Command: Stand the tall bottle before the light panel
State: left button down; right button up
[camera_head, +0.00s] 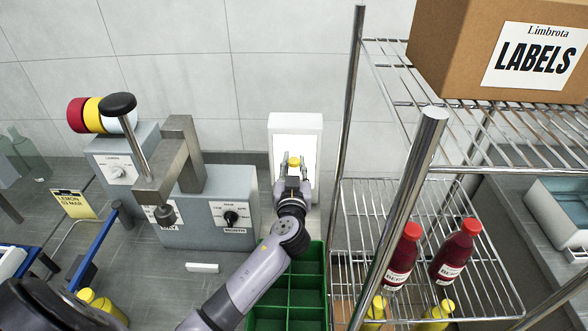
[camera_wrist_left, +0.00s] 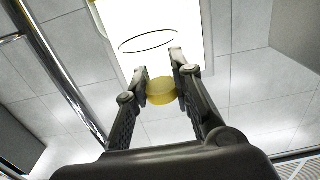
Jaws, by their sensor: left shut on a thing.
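My left gripper (camera_head: 294,168) is in front of the light panel (camera_head: 310,124), a white-framed upright box with a bright face against the wall. It is shut on a yellow cap (camera_head: 294,161), which also shows between the fingers in the left wrist view (camera_wrist_left: 161,92). The cap seems to belong to the tall bottle, but its body is hidden behind my gripper in the head view. I cannot tell whether it touches the counter. In the left wrist view the light panel (camera_wrist_left: 180,28) glows behind the fingers, with a thin dark ring outlined before it. My right gripper is not in view.
A green divided crate (camera_head: 287,283) stands below my left arm. A wire rack (camera_head: 472,284) with red-capped bottles (camera_head: 404,258) is close on the right; a cardboard box (camera_head: 450,50) sits on its upper shelf. A grey coding machine (camera_head: 218,218) stands left of the panel.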

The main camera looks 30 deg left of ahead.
pick_arm(q)
jog(key=shift+f, duration=0.8)
jog(key=c, duration=1.9)
grip_release()
jog(key=shift+f, duration=0.25)
jog(key=o, duration=0.4)
jog(key=shift+r, duration=0.1)
jog(key=shift+o, duration=0.5)
